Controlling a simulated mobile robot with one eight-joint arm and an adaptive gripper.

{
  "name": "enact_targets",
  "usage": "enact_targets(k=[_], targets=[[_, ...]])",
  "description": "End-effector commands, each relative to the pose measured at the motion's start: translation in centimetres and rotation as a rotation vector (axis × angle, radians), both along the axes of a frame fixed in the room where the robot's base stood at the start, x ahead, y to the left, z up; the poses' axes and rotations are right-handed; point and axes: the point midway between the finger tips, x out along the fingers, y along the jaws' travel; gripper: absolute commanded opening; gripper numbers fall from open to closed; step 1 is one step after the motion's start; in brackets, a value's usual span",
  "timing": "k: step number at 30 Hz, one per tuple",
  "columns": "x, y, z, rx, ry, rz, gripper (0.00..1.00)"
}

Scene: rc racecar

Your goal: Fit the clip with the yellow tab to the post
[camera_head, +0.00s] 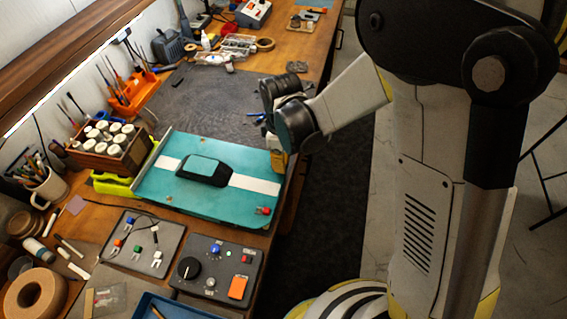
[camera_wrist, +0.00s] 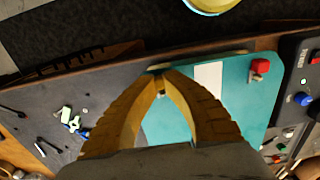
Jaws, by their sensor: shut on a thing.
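The teal car body (camera_head: 230,205), with a white stripe and a black canopy, lies on the bench; its edge also shows in the wrist view (camera_wrist: 236,100). My gripper (camera_head: 279,160) is at the body's far right corner, its yellow fingers pointing down. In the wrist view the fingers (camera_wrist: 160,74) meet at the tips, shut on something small. The clip with the yellow tab is hard to tell apart from the yellow fingers. The post at this corner is hidden by my gripper. A red-tabbed clip (camera_head: 263,210) sits at the body's near right corner.
A wooden bottle rack (camera_head: 112,150) stands left of the body. The dark mat (camera_head: 205,105) beyond is mostly clear.

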Motion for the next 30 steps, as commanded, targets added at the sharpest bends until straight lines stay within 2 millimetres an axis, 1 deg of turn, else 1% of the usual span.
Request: enact_targets(k=[10, 11, 12, 13, 23, 26, 29, 30], targets=[[0.0, 0.1, 0.0, 0.000, 0.000, 0.000, 0.00], [0.0, 0.1, 0.0, 0.000, 0.000, 0.000, 0.15], [0.0, 0.1, 0.0, 0.000, 0.000, 0.000, 0.27], [0.0, 0.1, 0.0, 0.000, 0.000, 0.000, 0.32], [0.0, 0.1, 0.3, 0.000, 0.000, -0.001, 0.32], [0.0, 0.1, 1.3, 0.000, 0.000, 0.000, 0.32], [0.0, 0.1, 3.2, 0.000, 0.000, 0.000, 0.32], [0.0, 0.1, 4.2, 0.000, 0.000, 0.000, 0.32]])
